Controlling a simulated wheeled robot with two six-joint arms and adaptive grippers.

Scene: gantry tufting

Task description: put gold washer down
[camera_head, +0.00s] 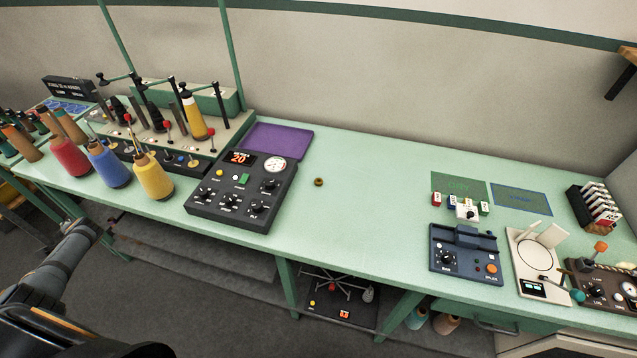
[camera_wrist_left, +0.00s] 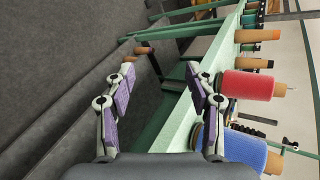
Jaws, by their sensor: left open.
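A small brownish-gold ring, which looks like the gold washer (camera_head: 319,182), lies flat on the green bench top (camera_head: 350,235), right of the dark control box. Nothing touches it. My left gripper (camera_wrist_left: 160,68) is open and empty in the left wrist view, with its purple-padded fingers spread apart. It is beside the bench's front edge, near the red cone (camera_wrist_left: 248,85) and the blue cone (camera_wrist_left: 246,148), far left of the ring. My left arm shows at the lower left of the head view; its fingers cannot be made out there. My right gripper is not in view.
A dark control box (camera_head: 243,192) with a red display and a purple mat (camera_head: 276,140) stand left of the ring. Yellow (camera_head: 153,178), blue and red cones line the left front. A blue device (camera_head: 465,255) and a white scale (camera_head: 538,265) stand right. The middle bench is clear.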

